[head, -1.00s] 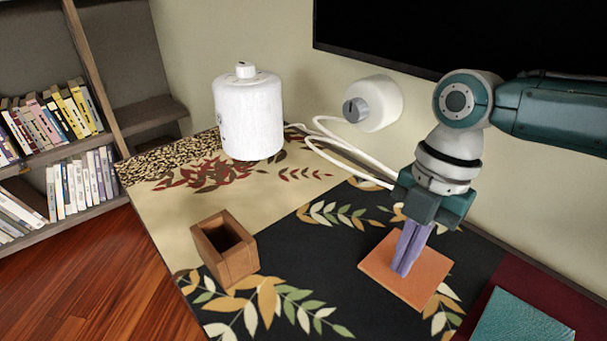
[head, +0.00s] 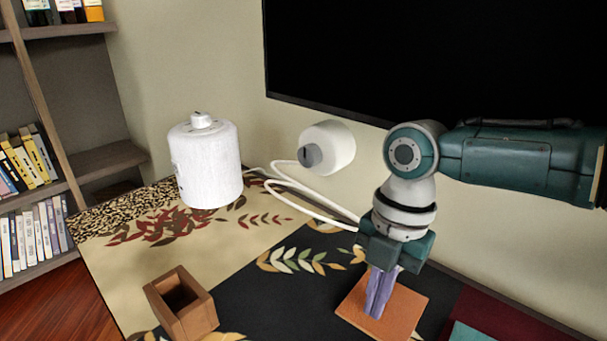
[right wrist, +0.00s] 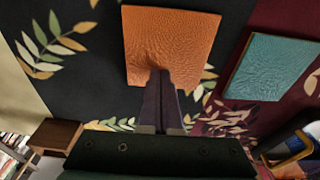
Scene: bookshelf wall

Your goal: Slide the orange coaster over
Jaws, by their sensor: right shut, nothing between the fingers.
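The orange coaster (head: 408,306) lies flat on the black part of the patterned cloth; it also shows in the right wrist view (right wrist: 172,35). My right gripper (head: 374,314) points down from above with its purple-grey fingers shut and nothing between them. Its fingertips (right wrist: 160,72) are over the coaster, within its outline, and appear to touch its top. They hide a strip of the coaster. My left gripper is not in view.
A teal square (right wrist: 270,66) lies to the coaster's right, on the maroon cloth. An open wooden box (head: 182,304) stands to the left. A white canister (head: 206,165), a white wall fixture (head: 328,148) with cables and a dark screen (head: 400,60) are behind.

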